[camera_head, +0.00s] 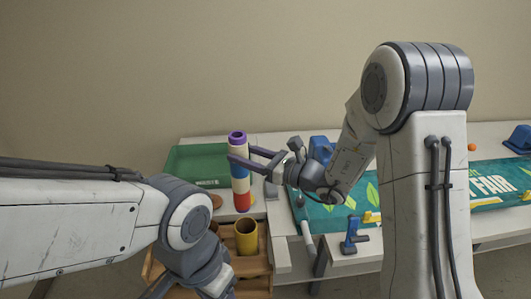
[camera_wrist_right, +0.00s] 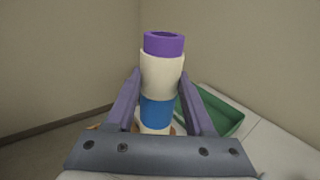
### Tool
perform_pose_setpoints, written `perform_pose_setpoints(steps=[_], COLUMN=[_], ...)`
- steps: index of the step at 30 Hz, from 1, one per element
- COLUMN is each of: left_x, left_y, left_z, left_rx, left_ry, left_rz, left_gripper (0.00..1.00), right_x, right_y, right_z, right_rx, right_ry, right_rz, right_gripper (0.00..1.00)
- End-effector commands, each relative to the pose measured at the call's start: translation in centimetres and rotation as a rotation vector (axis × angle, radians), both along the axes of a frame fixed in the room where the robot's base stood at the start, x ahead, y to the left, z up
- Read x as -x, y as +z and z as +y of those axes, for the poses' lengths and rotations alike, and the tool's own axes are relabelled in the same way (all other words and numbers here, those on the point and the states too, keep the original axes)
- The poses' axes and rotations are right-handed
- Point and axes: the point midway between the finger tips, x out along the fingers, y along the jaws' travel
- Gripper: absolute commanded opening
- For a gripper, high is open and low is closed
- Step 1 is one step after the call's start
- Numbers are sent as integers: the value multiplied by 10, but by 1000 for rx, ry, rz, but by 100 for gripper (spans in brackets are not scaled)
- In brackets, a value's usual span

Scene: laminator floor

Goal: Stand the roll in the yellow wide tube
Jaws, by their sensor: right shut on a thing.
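The roll (camera_head: 240,185) is an upright cylinder with purple, cream, blue and red bands. My right gripper (camera_head: 239,158) is shut on its upper part; in the right wrist view the roll (camera_wrist_right: 160,75) stands between the two purple fingers (camera_wrist_right: 160,108). The yellow wide tube (camera_head: 246,240) stands open-topped in the wooden crate, below and in front of the roll in the head view. The roll is outside the tube; its height above the table is hard to judge. My left gripper (camera_head: 215,285) is low at the picture's bottom edge, its fingertips cut off.
The wooden crate (camera_head: 256,266) has compartments; my left arm hides part of it. A green tray (camera_head: 190,163) lies behind. A teal banner (camera_head: 375,238) covers the table to the right, with a blue tool (camera_head: 352,238) at its front. A beige wall stands behind.

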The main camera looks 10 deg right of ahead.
Motion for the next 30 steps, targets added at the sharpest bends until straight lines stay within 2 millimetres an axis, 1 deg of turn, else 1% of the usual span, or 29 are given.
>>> perform_pose_setpoints(steps=[8, 26, 30], left_x=[0, 0, 0], left_y=[-10, -44, -55], left_z=[0, 0, 0], left_rx=[0, 0, 0], left_ry=[0, 0, 0], left_rz=[0, 0, 0], left_gripper=[58, 58, 58], right_x=[0, 0, 0], right_y=[-13, -62, -74], right_z=[1, -1, -1], right_rx=[0, 0, 0], right_ry=[1, -2, -2], right_rz=[-1, 0, 0], right_gripper=[0, 0, 0])
